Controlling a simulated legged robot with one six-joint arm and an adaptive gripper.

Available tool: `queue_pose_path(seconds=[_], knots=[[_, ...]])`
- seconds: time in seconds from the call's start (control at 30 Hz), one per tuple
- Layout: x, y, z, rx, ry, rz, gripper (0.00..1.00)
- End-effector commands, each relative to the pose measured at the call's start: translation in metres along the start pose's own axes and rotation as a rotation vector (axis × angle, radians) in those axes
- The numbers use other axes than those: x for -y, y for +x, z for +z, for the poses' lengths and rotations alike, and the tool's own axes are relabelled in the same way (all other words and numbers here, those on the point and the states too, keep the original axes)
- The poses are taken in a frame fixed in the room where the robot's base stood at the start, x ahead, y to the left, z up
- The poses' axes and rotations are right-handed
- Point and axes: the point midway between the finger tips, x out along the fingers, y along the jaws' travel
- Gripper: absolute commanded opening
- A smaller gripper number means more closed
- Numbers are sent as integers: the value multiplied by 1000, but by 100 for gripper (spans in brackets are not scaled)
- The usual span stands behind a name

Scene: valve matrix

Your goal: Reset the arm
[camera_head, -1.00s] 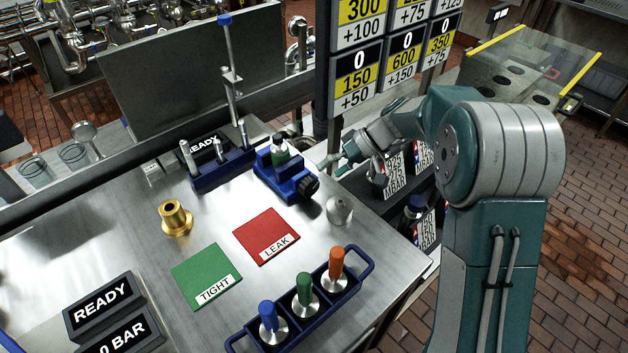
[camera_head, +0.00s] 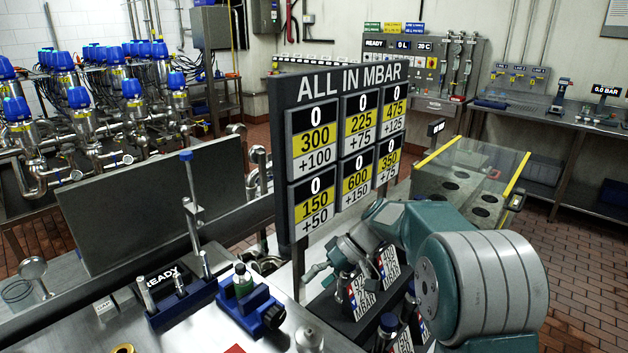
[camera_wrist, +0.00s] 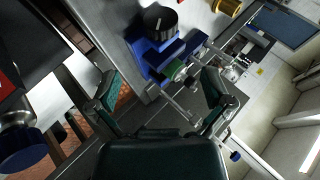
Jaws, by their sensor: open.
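My arm fills the lower right of the head view, with its large teal and grey joint in front. My gripper (camera_head: 328,265) is at the arm's far end, beside the black rack and below the number board. In the wrist view my gripper (camera_wrist: 160,98) has its two fingers spread wide apart, with nothing held between them. Beyond the fingers in that view is the blue vise-like fixture (camera_wrist: 155,57) with a black knob and a green part. The fingers appear apart from it.
The number board (camera_head: 338,150) stands close behind my gripper. A black rack (camera_head: 350,305) with mbar labels is below it. The blue fixture (camera_head: 240,305) and a blue stand (camera_head: 180,300) are on the steel bench to the left. A clear-sided case (camera_head: 470,185) is beyond my arm.

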Motion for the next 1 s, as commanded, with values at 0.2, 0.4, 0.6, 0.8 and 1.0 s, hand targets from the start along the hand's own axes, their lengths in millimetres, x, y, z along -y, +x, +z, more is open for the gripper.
queue_pose_path(seconds=[0.2,0.4,0.6,0.8,1.0], knots=[[34,-31,34,2,74,159,100],[61,-54,73,-19,150,315,100],[82,-72,115,-64,220,467,100],[100,-85,159,-131,279,614,100],[111,-94,203,-220,331,752,100]])
